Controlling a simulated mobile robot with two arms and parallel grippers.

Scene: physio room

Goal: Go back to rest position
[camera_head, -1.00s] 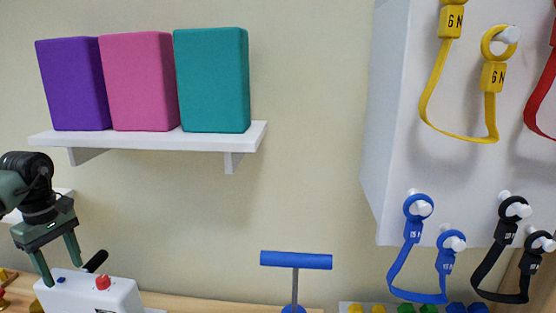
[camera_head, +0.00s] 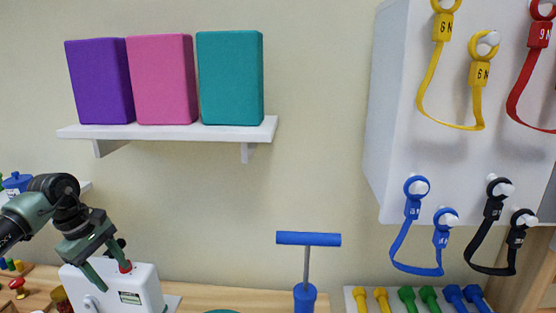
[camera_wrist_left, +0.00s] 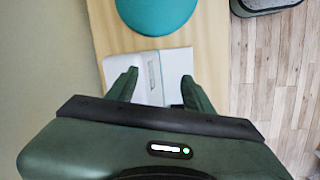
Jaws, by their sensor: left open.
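My left gripper (camera_head: 116,277) is at the lower left of the head view, tilted down over a white box-shaped device (camera_head: 130,290) on the wooden table. Its jaws are open, and one fingertip overlaps a red knob (camera_head: 125,266) on the device in the picture; I cannot tell if they touch. In the left wrist view the open fingers (camera_wrist_left: 158,85) are spread over the white device (camera_wrist_left: 173,68), with nothing visible between them but the device. My right gripper is not in view.
A shelf (camera_head: 190,132) with purple, pink and teal blocks hangs above. A blue T-handled pump (camera_head: 305,296) stands to the right on the table (camera_head: 225,297). Looped bands hang from a white panel (camera_head: 400,130). A teal round object (camera_wrist_left: 157,14) lies beyond the device.

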